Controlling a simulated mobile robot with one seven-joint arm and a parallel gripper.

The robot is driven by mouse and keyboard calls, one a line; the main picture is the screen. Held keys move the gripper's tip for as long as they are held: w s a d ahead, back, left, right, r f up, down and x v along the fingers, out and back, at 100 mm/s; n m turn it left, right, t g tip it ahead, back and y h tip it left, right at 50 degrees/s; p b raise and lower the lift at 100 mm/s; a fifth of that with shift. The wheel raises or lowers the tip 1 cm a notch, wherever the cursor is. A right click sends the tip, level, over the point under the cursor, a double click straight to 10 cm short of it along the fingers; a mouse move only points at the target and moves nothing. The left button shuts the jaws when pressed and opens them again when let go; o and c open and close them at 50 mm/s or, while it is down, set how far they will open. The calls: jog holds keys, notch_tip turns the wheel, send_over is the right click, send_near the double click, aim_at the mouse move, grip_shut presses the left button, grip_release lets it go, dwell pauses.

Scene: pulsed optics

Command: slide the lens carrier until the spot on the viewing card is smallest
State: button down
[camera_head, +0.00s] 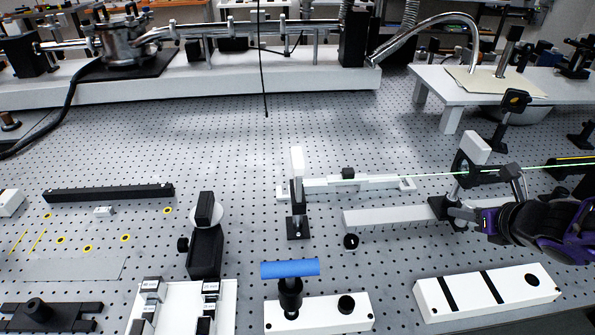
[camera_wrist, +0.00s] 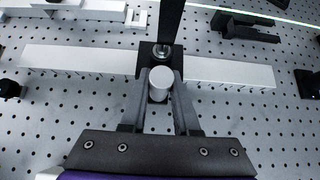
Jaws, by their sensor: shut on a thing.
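The lens carrier is a black block (camera_wrist: 149,62) on a long white rail (camera_wrist: 75,59), with a black post rising from it. In the head view a dark lens holder with a pale top (camera_head: 475,148) stands above the carrier, partly behind my arm. My gripper (camera_wrist: 160,88) is shut on the carrier's pale round knob (camera_wrist: 160,82), one finger on each side. In the head view my gripper (camera_head: 458,213) is at the right part of the rail (camera_head: 390,217). The viewing card (camera_head: 297,160) seems to be the upright white piece on a black stand; no spot is discernible on it.
A thin green beam (camera_head: 540,167) runs from the right past the lens holder. A second white rail-like bar (camera_head: 345,184) lies behind the first.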

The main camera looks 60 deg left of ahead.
jog(key=shift+w+d+p, duration=0.3)
jog(key=shift+w+d, duration=0.15)
jog(key=shift+w, duration=0.4)
jog(key=shift+w+d+p, duration=0.3)
jog(key=shift+w+d, duration=0.1)
jog(key=shift+w, duration=0.45)
jog(key=shift+w+d+p, duration=0.3)
jog(key=shift+w+d, duration=0.15)
jog(key=shift+w, duration=0.4)
jog(key=c, duration=1)
grip_release()
jog(key=o, duration=0.7)
jog(key=shift+c, duration=0.2)
jog(key=p+v, duration=0.2)
jog(key=v, duration=0.6)
jog(key=shift+p, duration=0.35)
